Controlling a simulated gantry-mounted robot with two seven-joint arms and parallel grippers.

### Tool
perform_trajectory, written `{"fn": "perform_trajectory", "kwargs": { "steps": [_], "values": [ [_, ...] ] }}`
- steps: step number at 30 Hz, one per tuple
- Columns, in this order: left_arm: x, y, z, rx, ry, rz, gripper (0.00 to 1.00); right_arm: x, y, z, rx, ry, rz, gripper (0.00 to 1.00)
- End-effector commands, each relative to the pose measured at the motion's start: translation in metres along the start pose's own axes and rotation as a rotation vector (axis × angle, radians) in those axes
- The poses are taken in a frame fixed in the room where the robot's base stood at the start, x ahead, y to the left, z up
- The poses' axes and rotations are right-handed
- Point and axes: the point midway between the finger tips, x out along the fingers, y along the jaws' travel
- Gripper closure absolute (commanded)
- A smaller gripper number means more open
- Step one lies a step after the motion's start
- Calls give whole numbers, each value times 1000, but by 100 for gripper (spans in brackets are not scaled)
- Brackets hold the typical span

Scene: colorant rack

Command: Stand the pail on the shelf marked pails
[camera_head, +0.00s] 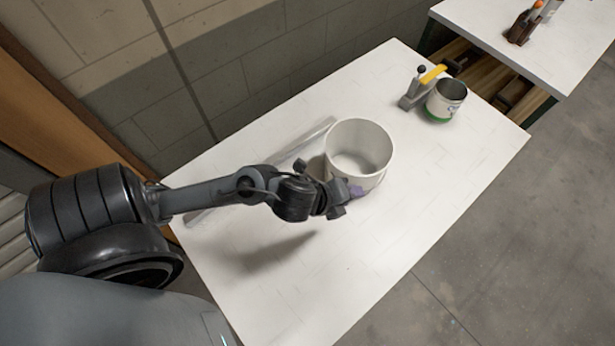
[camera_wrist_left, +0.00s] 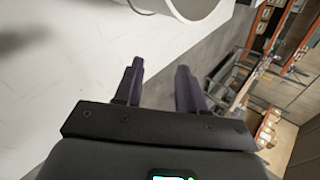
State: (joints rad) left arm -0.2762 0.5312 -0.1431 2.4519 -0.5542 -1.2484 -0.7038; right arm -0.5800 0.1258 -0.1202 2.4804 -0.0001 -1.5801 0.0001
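The white pail (camera_head: 358,176), open-topped and empty inside, stands upright on the white table. My left gripper (camera_head: 345,200) is beside the pail's near left side in the head view. In the left wrist view the two dark fingers of my left gripper (camera_wrist_left: 160,78) are spread apart with nothing between them, and the pail lies beyond their tips. I cannot tell whether a finger touches it. My right gripper is not in view. No shelf marking is readable.
The white table (camera_head: 300,290) is mostly clear in front. A long translucent strip (camera_head: 305,143) lies behind the pail. A smaller can (camera_head: 445,101) and a grey tool with a yellow part (camera_head: 413,92) stand farther back. Shelving (camera_wrist_left: 262,75) shows right in the wrist view.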

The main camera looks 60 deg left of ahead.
Motion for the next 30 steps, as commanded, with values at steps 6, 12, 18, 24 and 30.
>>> {"fn": "perform_trajectory", "kwargs": {
  "steps": [6, 12, 18, 24, 30],
  "values": [
    [-11, 78, -10, -1017, -148, 247, 60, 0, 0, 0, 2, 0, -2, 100],
    [-24, 123, -20, -1501, -293, 387, 60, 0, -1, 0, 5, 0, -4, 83],
    [-28, 132, -22, -1599, -331, 416, 60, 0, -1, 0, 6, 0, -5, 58],
    [-28, 132, -22, -1594, -329, 414, 60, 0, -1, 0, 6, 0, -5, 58],
    [-27, 132, -22, -1592, -328, 413, 60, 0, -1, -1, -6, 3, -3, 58]
  ]
}}
